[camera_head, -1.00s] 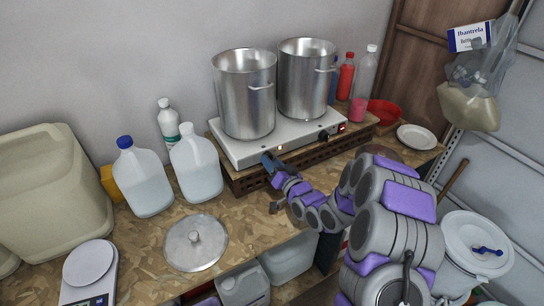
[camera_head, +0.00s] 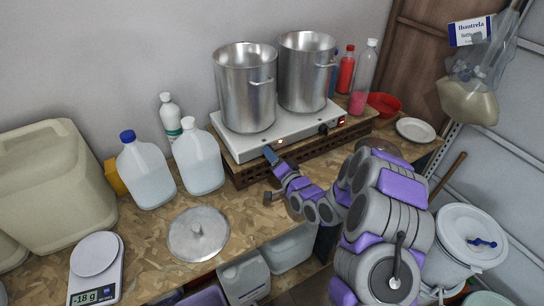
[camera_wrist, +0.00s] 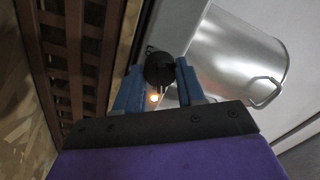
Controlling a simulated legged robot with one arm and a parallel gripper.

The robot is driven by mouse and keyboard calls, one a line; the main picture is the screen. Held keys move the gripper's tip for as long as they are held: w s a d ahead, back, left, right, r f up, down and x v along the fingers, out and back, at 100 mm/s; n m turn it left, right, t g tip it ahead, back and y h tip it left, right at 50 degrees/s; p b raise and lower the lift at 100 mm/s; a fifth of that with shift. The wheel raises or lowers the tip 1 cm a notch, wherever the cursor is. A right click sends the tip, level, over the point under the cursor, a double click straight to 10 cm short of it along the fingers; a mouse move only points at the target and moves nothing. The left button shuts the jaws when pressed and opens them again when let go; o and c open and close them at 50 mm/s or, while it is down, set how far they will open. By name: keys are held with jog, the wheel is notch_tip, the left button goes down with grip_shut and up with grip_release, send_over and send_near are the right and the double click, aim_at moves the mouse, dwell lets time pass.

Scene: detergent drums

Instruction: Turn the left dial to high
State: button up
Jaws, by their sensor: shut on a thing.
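The white two-burner hot plate (camera_head: 297,138) stands on a dark slatted crate and carries two steel pots. My gripper (camera_head: 269,153) is at the left part of its front panel. In the wrist view, the blue fingers of my gripper (camera_wrist: 157,88) are shut on the left dial (camera_wrist: 158,68), a round black knob. The dial's markings are not readable, and the gripper hides the dial in the head view. The right dial (camera_head: 323,129) is black and untouched.
The left pot (camera_head: 245,90) and right pot (camera_head: 306,75) stand close behind the panel. White jugs (camera_head: 198,160) stand left of the crate. A steel lid (camera_head: 198,233) and a scale (camera_head: 96,265) lie on the chipboard bench. The slatted crate (camera_wrist: 75,50) is beside my gripper.

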jog(key=shift+f, duration=0.1)
jog(key=o, duration=0.6)
jog(key=shift+o, duration=1.4)
jog(key=shift+w+f, duration=0.1)
jog(key=shift+w, duration=0.05)
jog(key=shift+o, duration=0.8)
jog(key=shift+d, duration=0.1)
jog(key=p+v, duration=0.5)
jog(key=v, duration=1.2)
jog(key=shift+d, duration=0.1)
